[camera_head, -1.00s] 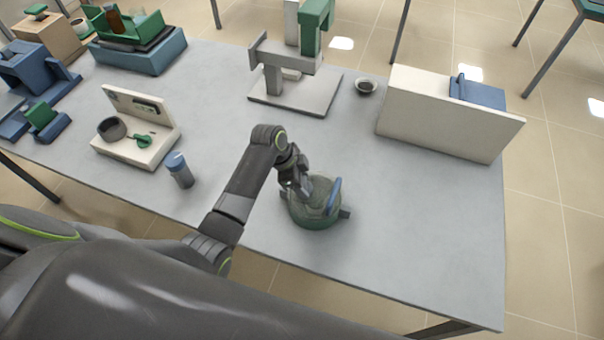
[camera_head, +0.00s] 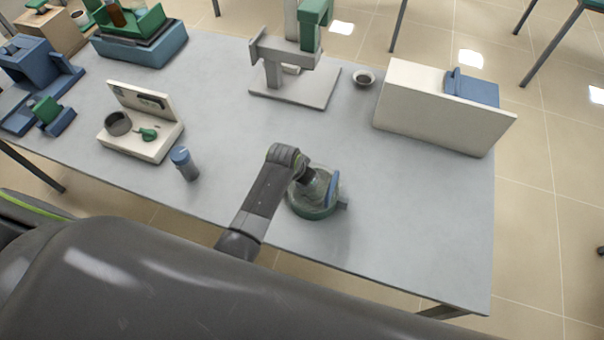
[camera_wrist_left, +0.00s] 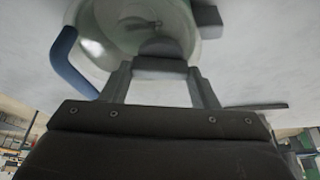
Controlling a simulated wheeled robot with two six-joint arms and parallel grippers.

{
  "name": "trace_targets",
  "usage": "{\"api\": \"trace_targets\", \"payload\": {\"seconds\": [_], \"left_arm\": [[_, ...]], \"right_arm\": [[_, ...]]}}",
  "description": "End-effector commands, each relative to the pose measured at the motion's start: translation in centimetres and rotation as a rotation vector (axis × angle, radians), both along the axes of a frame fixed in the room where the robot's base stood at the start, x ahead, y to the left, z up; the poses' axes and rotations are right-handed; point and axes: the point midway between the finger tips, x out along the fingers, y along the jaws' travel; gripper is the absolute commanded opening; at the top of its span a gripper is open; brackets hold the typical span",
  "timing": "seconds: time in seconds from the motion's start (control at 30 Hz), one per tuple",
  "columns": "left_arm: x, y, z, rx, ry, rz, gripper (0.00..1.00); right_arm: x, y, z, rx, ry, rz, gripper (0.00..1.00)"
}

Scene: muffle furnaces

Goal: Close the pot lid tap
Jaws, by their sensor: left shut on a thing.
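A green pot (camera_head: 314,211) with a clear, glassy lid (camera_head: 297,186) stands near the table's front edge. A blue curved handle (camera_head: 333,188) shows on its right side and appears at the left in the left wrist view (camera_wrist_left: 68,65). A dark side handle (camera_head: 343,203) sticks out at the right. My left gripper (camera_wrist_left: 160,72) reaches down over the lid; its fingers are shut on a dark grey block, seemingly the lid's knob (camera_wrist_left: 160,66). The arm partly hides the lid in the head view. My right gripper is not in view.
A blue-grey bottle (camera_head: 185,164) and a white stand with a bowl (camera_head: 150,146) are to the left. A grey press-like stand (camera_head: 295,85) is behind. A white panel (camera_head: 440,108) stands at the back right. The table (camera_head: 420,220) right of the pot is clear.

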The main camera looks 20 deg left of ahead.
Motion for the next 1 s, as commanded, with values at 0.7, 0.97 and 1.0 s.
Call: {"api": "trace_targets", "payload": {"seconds": [0.7, 0.97, 1.0], "left_arm": [[-0.01, -0.20, 0.03, 0.000, 0.000, 0.277, 0.32], [0.00, -0.18, 0.03, -0.001, 0.000, 0.278, 0.32], [0.00, -0.18, 0.03, -0.001, 0.000, 0.278, 0.32]], "right_arm": [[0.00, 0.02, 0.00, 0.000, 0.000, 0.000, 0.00], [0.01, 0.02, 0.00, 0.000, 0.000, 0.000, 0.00], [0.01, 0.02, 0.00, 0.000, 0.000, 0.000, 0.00]]}}
